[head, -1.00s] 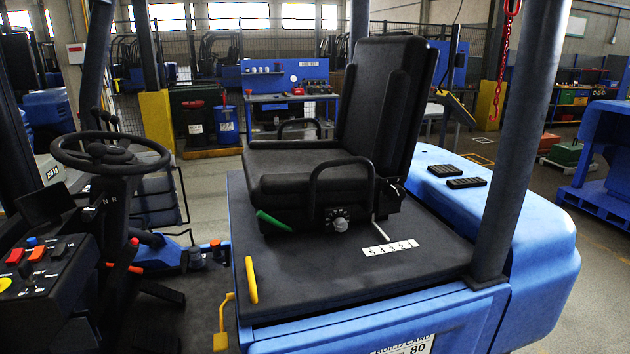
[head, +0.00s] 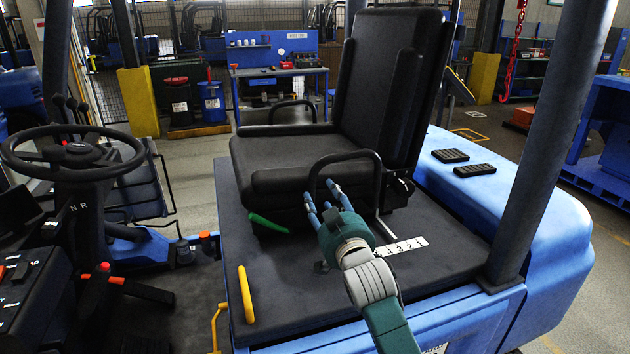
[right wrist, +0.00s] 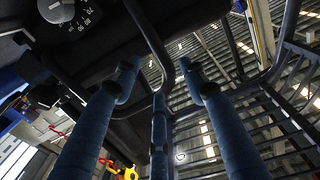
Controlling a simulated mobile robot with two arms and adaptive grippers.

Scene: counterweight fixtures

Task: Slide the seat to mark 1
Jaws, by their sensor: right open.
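The black seat (head: 300,155) stands on the dark deck of the blue truck. A white strip with numbers (head: 402,247) lies on the deck beside the seat; its 5 end is partly covered by my right gripper, its 1 is at the right end. A thin metal rod (head: 381,226) runs from the seat down near the 4 and 3; I cannot tell the exact mark. A green lever (head: 268,222) sticks out at the seat's front. My right gripper (head: 325,200) is open beside the seat's near side, below the armrest. A dark bent bar (right wrist: 155,45) shows beyond its fingers in the wrist view.
The steering wheel (head: 75,150) is at the left. A yellow handle (head: 246,293) stands at the deck's front edge. A dark roof post (head: 545,140) rises at the right. A numbered dial (right wrist: 57,10) under the seat shows in the wrist view.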

